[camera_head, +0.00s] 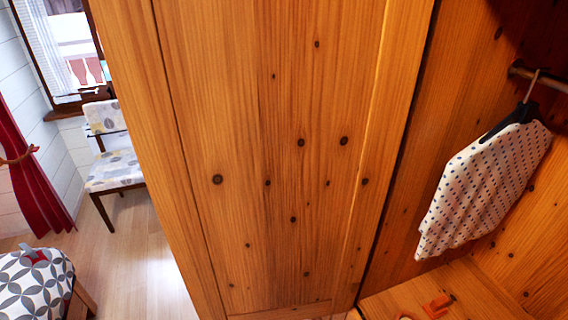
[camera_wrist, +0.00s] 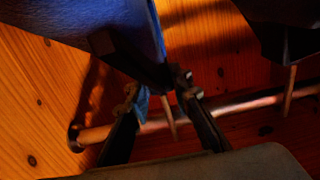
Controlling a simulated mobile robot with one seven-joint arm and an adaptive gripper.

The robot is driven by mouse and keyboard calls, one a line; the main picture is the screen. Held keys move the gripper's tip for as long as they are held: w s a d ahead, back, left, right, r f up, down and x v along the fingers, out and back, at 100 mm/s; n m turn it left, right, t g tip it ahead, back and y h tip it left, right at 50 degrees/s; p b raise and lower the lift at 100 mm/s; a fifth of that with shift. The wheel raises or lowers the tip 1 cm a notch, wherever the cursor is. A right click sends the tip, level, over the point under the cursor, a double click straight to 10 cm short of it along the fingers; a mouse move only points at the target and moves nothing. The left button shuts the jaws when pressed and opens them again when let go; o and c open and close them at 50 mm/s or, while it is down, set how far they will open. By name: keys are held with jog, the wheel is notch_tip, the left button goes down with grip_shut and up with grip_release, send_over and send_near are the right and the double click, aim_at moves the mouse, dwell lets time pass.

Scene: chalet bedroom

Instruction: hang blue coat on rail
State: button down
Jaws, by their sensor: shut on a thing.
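The blue coat (camera_wrist: 110,22) shows at the top of the wrist view, with a dark hanger (camera_wrist: 125,55) along its edge. My gripper (camera_wrist: 160,92) is shut on the blue coat at its hanger. A thin hook (camera_wrist: 169,118) extends from the hanger and overlaps the rail (camera_wrist: 235,107) in this view; I cannot tell whether it rests on it. The rail also shows at the right of the head view (camera_head: 540,78). Neither my gripper nor the blue coat shows in the head view.
A white dotted garment (camera_head: 485,185) hangs from the rail inside the wooden wardrobe. A dark hanger (camera_wrist: 283,40) with its hook is close by in the wrist view. The wardrobe door (camera_head: 270,150) fills the middle of the head view. An orange object (camera_head: 438,306) lies on the wardrobe floor.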

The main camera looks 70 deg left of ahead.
jog(key=shift+r, duration=0.15)
jog(key=shift+r+p, duration=1.45)
jog(key=shift+r, duration=0.05)
jog(key=shift+f, duration=0.1)
jog(key=shift+s+d+f+b, duration=0.1)
jog(key=shift+s+b, duration=0.4)
jog(key=shift+b, duration=0.15)
jog(key=shift+s+b, duration=0.9)
jog(key=shift+s, duration=0.05)
jog(key=shift+s+a+b, duration=0.15)
jog(key=shift+s+b, duration=0.75)
jog(key=shift+s, duration=0.4)
jog(key=shift+s+a+b, duration=0.15)
jog(key=shift+s+b, duration=0.7)
jog(key=shift+s, duration=0.45)
jog(key=shift+w, duration=0.15)
